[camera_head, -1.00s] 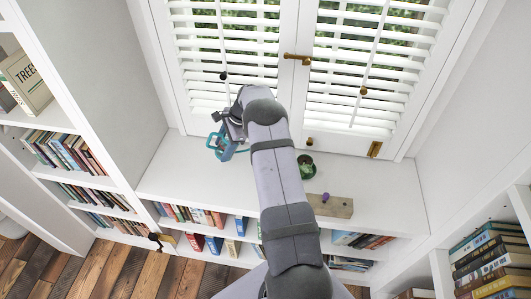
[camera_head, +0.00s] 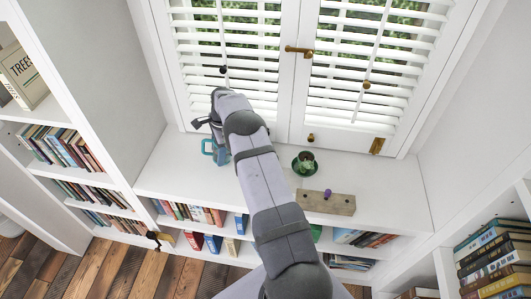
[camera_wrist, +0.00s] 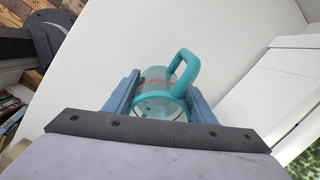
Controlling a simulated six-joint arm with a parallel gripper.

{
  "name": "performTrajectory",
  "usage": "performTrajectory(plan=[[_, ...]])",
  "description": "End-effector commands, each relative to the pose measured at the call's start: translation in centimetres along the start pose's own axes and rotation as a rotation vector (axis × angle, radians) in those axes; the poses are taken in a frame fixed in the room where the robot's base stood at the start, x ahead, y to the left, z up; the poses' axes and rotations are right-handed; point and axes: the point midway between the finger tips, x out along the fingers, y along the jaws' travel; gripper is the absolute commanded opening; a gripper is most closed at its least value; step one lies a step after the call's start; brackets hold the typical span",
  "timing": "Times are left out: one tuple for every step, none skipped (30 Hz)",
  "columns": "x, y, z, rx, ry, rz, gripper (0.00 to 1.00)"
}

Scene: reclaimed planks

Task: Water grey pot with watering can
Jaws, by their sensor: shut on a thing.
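The watering can is clear with a teal rim and handle (camera_wrist: 186,66). In the wrist view it sits between the two blue fingers of my gripper (camera_wrist: 160,98), which is shut on it. In the head view the can (camera_head: 209,148) shows below my wrist at the left of the white shelf top. I cannot tell if its base touches the shelf. My own arm hides part of it, and its spout is not clear. A small pot (camera_head: 305,159) with a plant stands in a dark green dish right of my arm. Its colour looks greenish and is hard to tell as grey.
A greyish wooden block (camera_head: 326,203) with a purple knob lies on the shelf top (camera_head: 375,185), front right of the pot. White shutters (camera_head: 345,70) rise behind. Bookshelves stand at left and right. The shelf top right of the pot is clear.

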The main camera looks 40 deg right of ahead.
Motion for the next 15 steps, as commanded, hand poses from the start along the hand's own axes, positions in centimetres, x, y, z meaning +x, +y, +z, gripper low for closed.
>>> performTrajectory(plan=[[-0.17, -0.04, -0.17, 0.003, 0.003, -0.001, 0.19], [-0.23, -0.03, -0.18, 0.003, 0.002, 0.0, 0.19], [-0.23, -0.05, -0.16, 0.003, 0.002, 0.0, 0.19], [-0.21, -0.07, -0.15, 0.003, 0.003, 0.001, 0.19], [-0.17, -0.08, -0.13, 0.002, 0.005, 0.002, 0.19], [-0.11, -0.08, -0.1, 0.001, 0.009, 0.004, 0.19], [-0.06, -0.09, -0.07, 0.0, 0.013, 0.006, 0.19], [0.0, -0.12, -0.03, 0.001, 0.018, 0.008, 0.19], [0.1, -0.14, 0.03, 0.0, 0.027, 0.011, 0.19], [0.16, -0.15, 0.07, -0.001, 0.035, 0.015, 0.19], [0.22, -0.17, 0.14, -0.001, 0.044, 0.018, 0.19], [0.3, -0.21, 0.22, -0.002, 0.057, 0.023, 0.19], [0.36, -0.23, 0.25, -0.001, 0.069, 0.026, 0.19], [0.39, -0.26, 0.29, 0.0, 0.08, 0.03, 0.19], [0.5, -0.27, 0.27, 0.0, 0.092, 0.035, 0.19]])
